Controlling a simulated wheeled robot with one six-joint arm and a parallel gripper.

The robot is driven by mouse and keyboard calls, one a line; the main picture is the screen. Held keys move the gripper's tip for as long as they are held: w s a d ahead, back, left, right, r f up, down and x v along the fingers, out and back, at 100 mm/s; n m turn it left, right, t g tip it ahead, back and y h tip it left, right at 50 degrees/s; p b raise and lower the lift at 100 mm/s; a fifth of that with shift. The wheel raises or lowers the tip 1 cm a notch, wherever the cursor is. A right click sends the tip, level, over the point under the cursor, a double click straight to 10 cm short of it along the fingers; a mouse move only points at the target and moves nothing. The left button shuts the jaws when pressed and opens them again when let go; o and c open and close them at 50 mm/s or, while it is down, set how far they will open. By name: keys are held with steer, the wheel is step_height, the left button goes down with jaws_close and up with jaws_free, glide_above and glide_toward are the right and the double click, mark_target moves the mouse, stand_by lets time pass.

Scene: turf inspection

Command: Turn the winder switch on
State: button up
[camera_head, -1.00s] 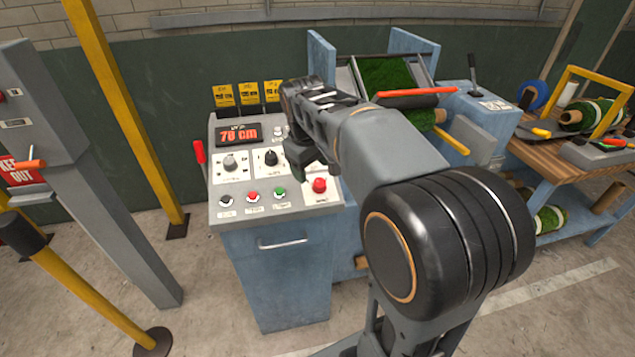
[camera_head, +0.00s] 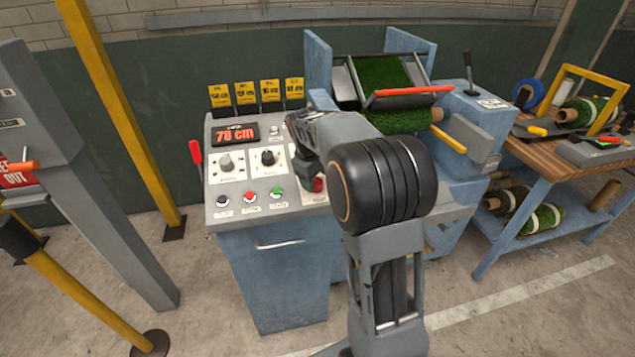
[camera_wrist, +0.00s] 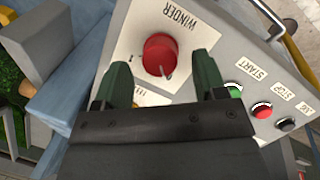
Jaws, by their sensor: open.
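The winder switch (camera_wrist: 160,55) is a round red knob with a pale pointer mark on a white plate labelled WINDER. In the wrist view it lies between and just beyond my open fingertips, with visible gaps on both sides. In the head view the red winder knob (camera_head: 314,184) shows at the panel's right, partly hidden by my arm. My gripper (camera_wrist: 161,75) is open and empty over the panel. I cannot tell its exact height above the knob.
The grey control panel (camera_head: 235,200) holds a green START button (camera_head: 277,194), a red STOP button (camera_head: 250,197), a black button (camera_head: 222,200), two dials and a 78 cm display (camera_head: 235,133). A red lever (camera_head: 195,152) stands left. The turf roller (camera_head: 400,118) is right.

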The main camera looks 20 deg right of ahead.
steer(key=shift+x, duration=1.25)
steer(key=shift+c, duration=0.5)
steer(key=c, duration=0.8)
